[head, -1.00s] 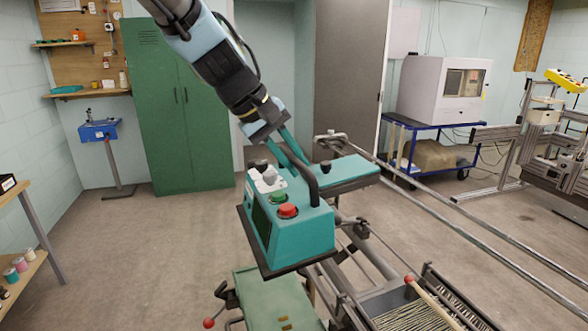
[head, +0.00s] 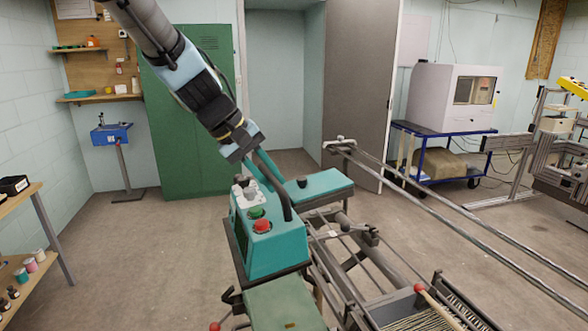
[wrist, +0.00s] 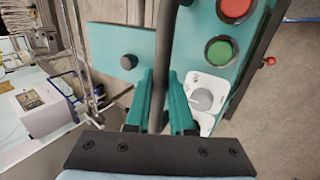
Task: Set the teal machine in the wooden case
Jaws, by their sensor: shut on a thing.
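The teal machine (head: 280,252) has a red knob, a green button and a grey dial on its top panel, and a dark handle (head: 283,202). It hangs in front of me, over or close to a green-topped stand; I cannot tell whether they touch. My gripper (head: 268,172) is shut on the handle from above. In the wrist view, the teal fingers (wrist: 158,105) close on both sides of the dark handle bar, with the machine's buttons to the right. I cannot make out a wooden case in either view.
The green-topped stand (head: 285,307) is below the machine. A metal frame with long rails (head: 450,205) and threads extends to the right. Shelves with jars (head: 25,265) stand at left, a green cabinet (head: 190,150) behind. The floor at left is open.

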